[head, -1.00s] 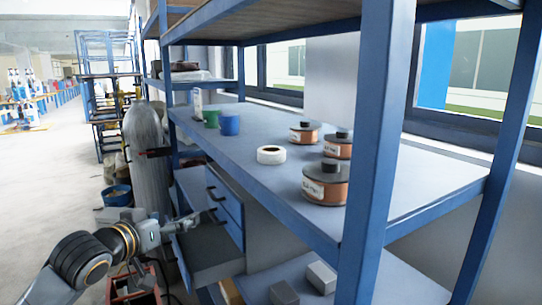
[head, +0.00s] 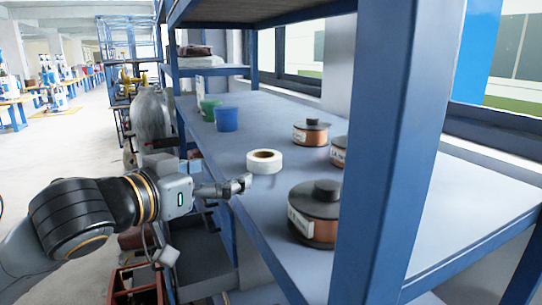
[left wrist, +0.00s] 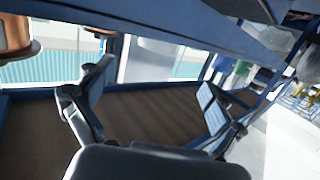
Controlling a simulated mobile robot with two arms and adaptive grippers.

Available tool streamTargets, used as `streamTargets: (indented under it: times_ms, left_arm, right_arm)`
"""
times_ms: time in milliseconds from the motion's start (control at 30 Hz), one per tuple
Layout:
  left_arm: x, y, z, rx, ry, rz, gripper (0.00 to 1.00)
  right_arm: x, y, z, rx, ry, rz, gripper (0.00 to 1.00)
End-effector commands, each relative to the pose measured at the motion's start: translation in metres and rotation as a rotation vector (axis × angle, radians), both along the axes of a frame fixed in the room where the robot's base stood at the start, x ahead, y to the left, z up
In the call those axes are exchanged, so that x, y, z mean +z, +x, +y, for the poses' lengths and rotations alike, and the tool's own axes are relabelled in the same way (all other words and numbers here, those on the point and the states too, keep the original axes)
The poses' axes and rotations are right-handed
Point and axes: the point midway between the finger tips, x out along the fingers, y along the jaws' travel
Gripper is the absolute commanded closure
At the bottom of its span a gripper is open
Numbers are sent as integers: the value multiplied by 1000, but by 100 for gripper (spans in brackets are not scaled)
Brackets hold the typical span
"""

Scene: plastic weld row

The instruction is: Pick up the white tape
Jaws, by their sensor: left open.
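The white tape (head: 265,162) is a roll lying flat on the middle shelf, near its front edge, in the head view. My left gripper (head: 238,186) is at the shelf's front edge, just left of the tape and nearer to me, apart from it. In the left wrist view my left gripper (left wrist: 153,98) shows its two fingers spread wide with nothing between them. I cannot make out the tape in that view. My right gripper is not in view.
Brown canisters with black caps (head: 315,220) stand right of the tape. A blue cup (head: 227,119) and a green cup (head: 208,109) stand behind it. A blue post (head: 385,150) rises at the front right. An upper shelf (head: 262,10) lies overhead. The shelf left of the tape is clear.

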Motion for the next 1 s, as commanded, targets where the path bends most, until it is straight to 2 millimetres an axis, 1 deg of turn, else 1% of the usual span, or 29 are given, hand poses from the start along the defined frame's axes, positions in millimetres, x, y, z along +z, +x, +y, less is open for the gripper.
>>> streamTargets:
  times_ms: [33, 133, 200, 267, 367, 467, 600, 667, 800, 1000]
  left_arm:
    - [1, 9, -7, -2, 0, 4, 6]
    - [-2, 26, -18, -2, -1, 4, 6]
    - [-4, 36, -25, -1, -1, 4, 6]
    - [-6, 43, -29, -1, -1, 2, 6]
    - [-9, 50, -34, -1, 0, 2, 6]
    - [-9, 54, -37, 0, 0, 0, 6]
    - [-9, 68, -49, -1, 0, 2, 6]
    - [-10, 75, -55, -1, 1, 2, 6]
    - [-16, 89, -64, 0, 1, 1, 6]
    - [-19, 93, -66, 0, 0, 0, 6]
  right_arm:
    - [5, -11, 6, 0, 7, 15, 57]
    - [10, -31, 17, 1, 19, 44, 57]
    - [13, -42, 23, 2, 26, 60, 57]
    - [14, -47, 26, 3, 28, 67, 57]
    - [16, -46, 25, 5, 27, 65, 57]
    - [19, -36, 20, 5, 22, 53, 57]
    - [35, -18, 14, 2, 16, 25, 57]
    - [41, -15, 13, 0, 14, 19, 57]
    - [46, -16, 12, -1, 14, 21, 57]
    - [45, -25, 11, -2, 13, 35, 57]
